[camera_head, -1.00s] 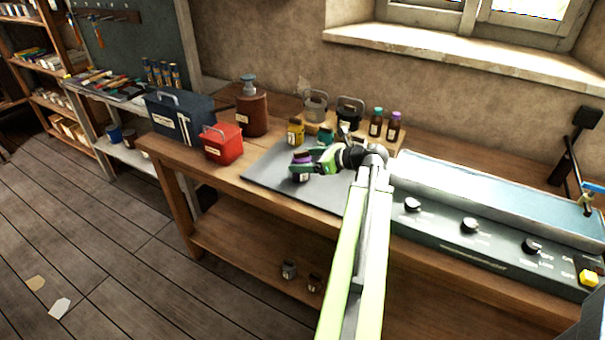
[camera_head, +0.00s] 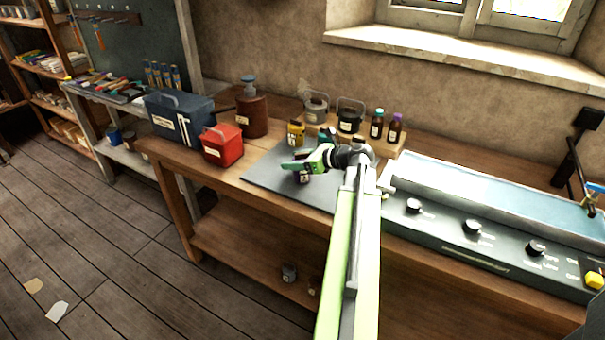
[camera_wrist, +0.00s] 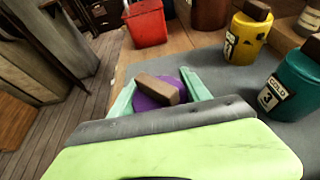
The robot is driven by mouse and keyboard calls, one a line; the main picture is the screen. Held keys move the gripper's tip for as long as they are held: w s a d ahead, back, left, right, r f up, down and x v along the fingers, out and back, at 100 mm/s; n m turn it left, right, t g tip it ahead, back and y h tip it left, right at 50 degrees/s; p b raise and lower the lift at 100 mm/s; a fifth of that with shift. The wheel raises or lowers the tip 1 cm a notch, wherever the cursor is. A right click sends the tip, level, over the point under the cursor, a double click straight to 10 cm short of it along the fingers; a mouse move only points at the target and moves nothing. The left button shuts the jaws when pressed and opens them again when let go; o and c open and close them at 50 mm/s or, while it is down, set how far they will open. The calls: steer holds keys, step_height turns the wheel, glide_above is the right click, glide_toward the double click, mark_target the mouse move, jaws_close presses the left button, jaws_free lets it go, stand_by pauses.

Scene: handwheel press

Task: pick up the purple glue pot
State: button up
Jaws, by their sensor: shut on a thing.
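The purple glue pot (camera_wrist: 149,102) shows in the wrist view as a round purple lid with a brown block-shaped knob on top. My gripper (camera_wrist: 158,88) has a pale green finger on each side of it and is shut on it. In the head view my gripper (camera_head: 303,166) covers the pot's upper part. Only the pot's dark lower part with a pale label (camera_head: 303,178) shows there, at the grey mat (camera_head: 262,172). I cannot tell whether the pot touches the mat.
A yellow pot (camera_wrist: 247,38) and a teal pot (camera_wrist: 292,86) stand close by on the right in the wrist view. A red box (camera_head: 222,145) and a brown pump bottle (camera_head: 252,112) stand to the left. A machine with knobs (camera_head: 480,225) fills the bench's right side.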

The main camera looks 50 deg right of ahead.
jaws_close()
steer(key=shift+r, duration=0.15)
steer(key=shift+r+p, duration=0.35)
steer(key=shift+p, duration=0.15)
step_height(320, 180, up, 4)
steer(key=p, duration=0.3)
steer(key=shift+f+p, duration=0.2)
steer(key=shift+p, duration=0.1)
steer(key=s+d+r+p, duration=0.6)
steer(key=s, duration=0.4)
steer(key=shift+r, duration=0.25)
